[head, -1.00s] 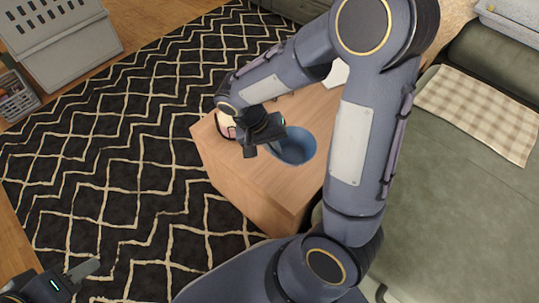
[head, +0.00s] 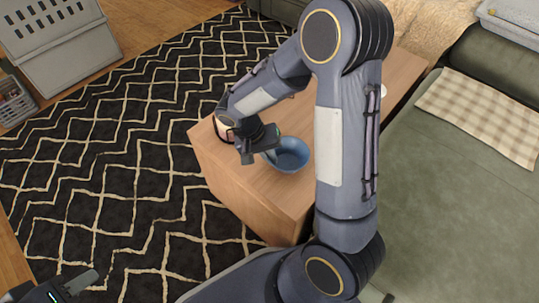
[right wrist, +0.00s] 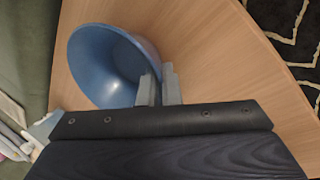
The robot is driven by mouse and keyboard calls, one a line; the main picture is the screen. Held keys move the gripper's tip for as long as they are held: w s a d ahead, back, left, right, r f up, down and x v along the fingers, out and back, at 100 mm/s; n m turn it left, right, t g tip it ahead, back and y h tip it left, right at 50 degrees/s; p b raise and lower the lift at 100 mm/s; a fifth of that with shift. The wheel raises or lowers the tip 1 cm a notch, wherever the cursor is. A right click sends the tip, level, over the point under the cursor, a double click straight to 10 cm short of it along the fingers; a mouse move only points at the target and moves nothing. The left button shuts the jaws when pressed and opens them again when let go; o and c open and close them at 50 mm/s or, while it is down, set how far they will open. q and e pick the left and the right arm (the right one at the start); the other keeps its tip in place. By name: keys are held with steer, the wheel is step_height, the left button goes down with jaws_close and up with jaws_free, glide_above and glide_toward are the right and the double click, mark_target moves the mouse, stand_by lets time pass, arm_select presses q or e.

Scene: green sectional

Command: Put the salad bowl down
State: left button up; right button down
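The blue salad bowl (head: 291,156) is at the near part of the wooden table (head: 245,185) in the head view. My right gripper (head: 258,157) is at its left side. In the right wrist view, the bowl (right wrist: 98,62) has its rim between the two fingers of my right gripper (right wrist: 160,88), one inside and one outside. The fingers look closed on the bowl wall. I cannot tell whether its base touches the tabletop. My left gripper (head: 82,284) is at the bottom left of the head view, away from the table, and its opening cannot be made out.
A pale round object with a dark rim (head: 222,126) stands at the table's left edge, partly behind my arm. A small white item (head: 383,90) is farther back on the table. The green sofa (head: 440,200) borders the right side. The patterned rug (head: 110,170) lies left.

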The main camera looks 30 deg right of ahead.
steer(key=c, duration=1.6)
jaws_free()
steer(key=shift+f, duration=0.1)
steer(key=shift+r+p, duration=0.35)
steer(key=p+v, duration=0.4)
steer(key=v, duration=0.7)
steer(key=shift+s+a+r+n+t+y, duration=0.25)
steer(key=shift+s+r+n+t+y, duration=0.45)
steer(key=shift+s+r+t+y, duration=1.5)
steer(key=shift+s+a+r+n+t+y, duration=0.35)
steer(key=shift+s+r+n, duration=0.6)
steer(key=shift+s, duration=2.55)
steer(key=shift+s+a+r+n+t+y, duration=0.2)
steer(key=shift+s+r+n+t+y, duration=0.25)
steer(key=shift+s+r+t+y, duration=1.8)
steer(key=shift+s+f+g+h, duration=0.4)
steer(key=shift+s+g+h, duration=0.2)
steer(key=shift+g+h, duration=0.35)
